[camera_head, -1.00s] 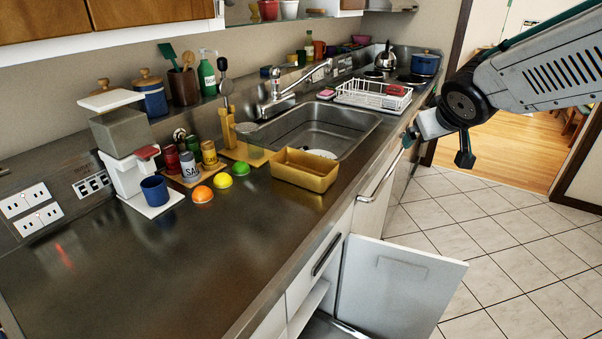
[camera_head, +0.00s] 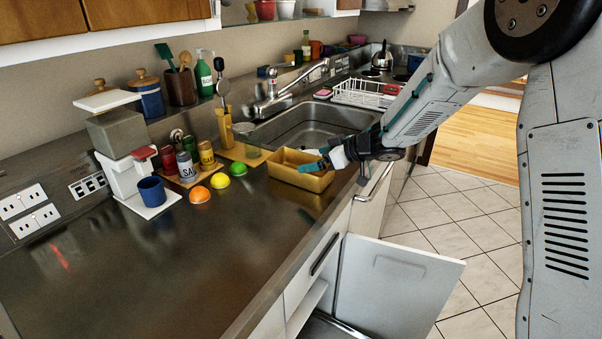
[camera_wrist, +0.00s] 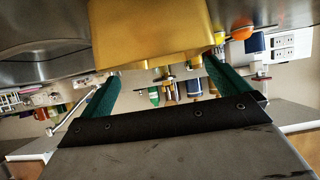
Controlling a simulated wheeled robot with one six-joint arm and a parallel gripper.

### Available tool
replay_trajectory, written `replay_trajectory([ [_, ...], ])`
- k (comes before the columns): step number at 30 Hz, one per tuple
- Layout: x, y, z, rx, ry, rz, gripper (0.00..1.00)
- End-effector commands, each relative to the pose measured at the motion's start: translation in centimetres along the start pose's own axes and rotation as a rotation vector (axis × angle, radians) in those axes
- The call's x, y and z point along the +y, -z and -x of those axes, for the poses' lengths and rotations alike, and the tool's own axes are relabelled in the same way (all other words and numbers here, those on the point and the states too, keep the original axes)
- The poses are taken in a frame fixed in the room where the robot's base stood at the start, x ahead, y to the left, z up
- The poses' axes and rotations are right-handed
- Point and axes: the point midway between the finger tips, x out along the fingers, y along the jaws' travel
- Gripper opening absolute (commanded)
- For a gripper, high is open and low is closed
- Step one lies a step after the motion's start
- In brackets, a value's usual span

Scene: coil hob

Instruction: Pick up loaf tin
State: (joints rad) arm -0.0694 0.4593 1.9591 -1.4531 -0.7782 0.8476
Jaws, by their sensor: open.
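The loaf tin (camera_head: 284,173) is a gold-yellow open rectangular tin on the steel counter, in front of the sink. It fills the top middle of the wrist view (camera_wrist: 150,30). My gripper (camera_head: 312,165) is at the tin's right end in the head view, its teal fingers at about rim height. In the wrist view my gripper (camera_wrist: 158,88) has its two green fingers spread wide, with the tin's end between or just beyond their tips. Nothing is held. I cannot tell whether a finger touches the tin.
An orange (camera_head: 200,195), a lemon (camera_head: 220,181) and a green fruit (camera_head: 238,169) lie left of the tin. The sink (camera_head: 310,127) is behind it. A cabinet door (camera_head: 395,285) stands open below. The front left counter (camera_head: 150,270) is clear.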

Motion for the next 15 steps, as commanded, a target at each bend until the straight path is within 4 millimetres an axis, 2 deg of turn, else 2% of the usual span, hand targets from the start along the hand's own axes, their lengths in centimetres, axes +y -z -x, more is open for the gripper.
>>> replay_trajectory([
  [9,-0.2,-0.1,-4.3,-0.001,0.000,-0.001,1.00],
  [15,-0.2,-0.1,-4.8,0.000,-0.001,0.001,1.00],
])
